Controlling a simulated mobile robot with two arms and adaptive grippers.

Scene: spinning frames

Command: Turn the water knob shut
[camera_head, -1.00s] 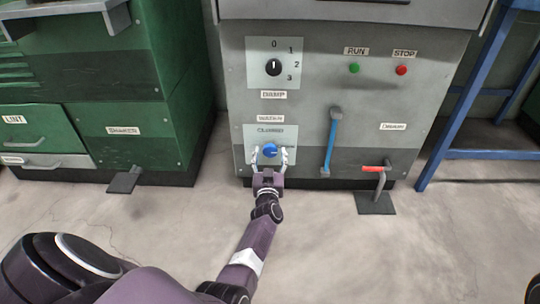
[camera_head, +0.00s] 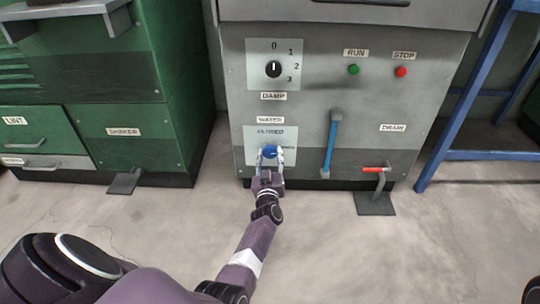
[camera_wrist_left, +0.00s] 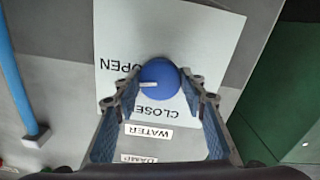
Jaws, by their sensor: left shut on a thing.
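The blue water knob (camera_head: 270,151) sits on a pale plate (camera_head: 290,133) low on the grey machine, under the WATER label. CLOSED is printed above it in the head view. In the left wrist view, which is upside down, the knob (camera_wrist_left: 160,75) carries a short white mark pointing left, with OPEN above and CLOSED below. My left gripper (camera_head: 270,158) is shut on the knob, one finger on each side. The fingers (camera_wrist_left: 158,84) also show in the wrist view. My right gripper is out of view.
A damp dial (camera_head: 273,69) is above. A green cabinet (camera_head: 130,130) stands left. The floor in front is mostly clear.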

